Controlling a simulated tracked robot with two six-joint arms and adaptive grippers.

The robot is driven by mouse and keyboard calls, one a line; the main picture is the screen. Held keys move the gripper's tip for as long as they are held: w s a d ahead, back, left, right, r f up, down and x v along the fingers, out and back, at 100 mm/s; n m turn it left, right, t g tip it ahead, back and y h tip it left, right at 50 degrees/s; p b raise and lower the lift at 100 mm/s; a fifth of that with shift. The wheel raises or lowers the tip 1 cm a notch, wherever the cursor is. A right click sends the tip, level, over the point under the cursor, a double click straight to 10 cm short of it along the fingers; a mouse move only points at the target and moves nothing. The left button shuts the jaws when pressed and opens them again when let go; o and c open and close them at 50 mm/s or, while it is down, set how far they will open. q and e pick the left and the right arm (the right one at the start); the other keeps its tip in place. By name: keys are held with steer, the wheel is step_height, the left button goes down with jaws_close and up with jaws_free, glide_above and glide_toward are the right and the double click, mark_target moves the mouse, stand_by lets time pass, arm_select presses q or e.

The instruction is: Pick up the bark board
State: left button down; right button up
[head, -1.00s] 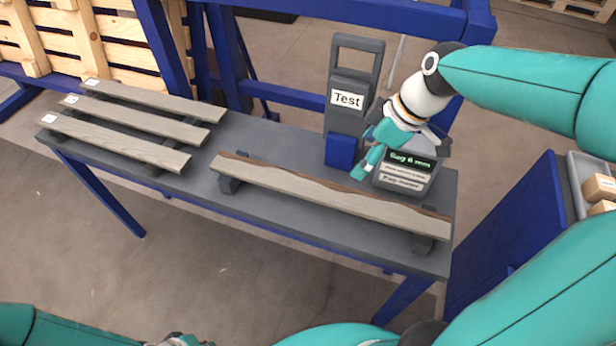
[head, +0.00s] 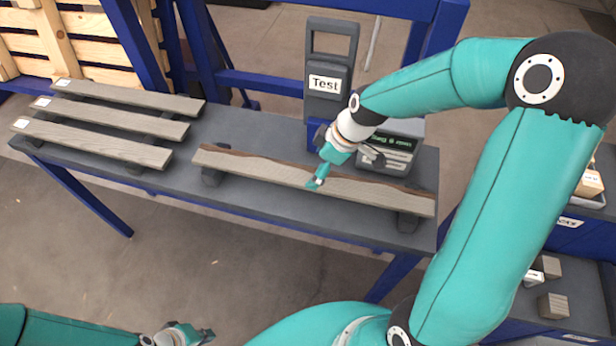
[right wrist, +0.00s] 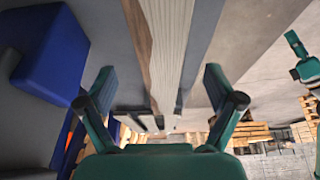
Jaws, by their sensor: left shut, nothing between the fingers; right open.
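The bark board (head: 255,169) is a long pale grey wooden board with a brown bark strip along its far edge. It lies across two dark supports on the grey table in the head view. My right gripper (head: 318,183) is over the middle of the board, pointing down, and hides a small part of it. In the right wrist view the bark board (right wrist: 172,45) runs lengthwise between the two spread fingers of the right gripper (right wrist: 160,78). I cannot tell whether they touch it. My left gripper (head: 205,335) is shut and empty at the bottom edge, away from the table.
Three plain boards with white labels (head: 100,145) lie at the table's left. A grey stand marked Test (head: 325,84) and a device with a green-lettered screen (head: 398,143) stand behind the bark board. Blue gantry beams (head: 260,85) run behind the table (head: 235,128).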

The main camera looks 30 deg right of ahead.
mark_target(310, 177)
steer(key=shift+x, duration=1.95)
steer(key=shift+s, duration=0.1)
steer(key=c, duration=1.6)
steer(key=shift+r, duration=0.15)
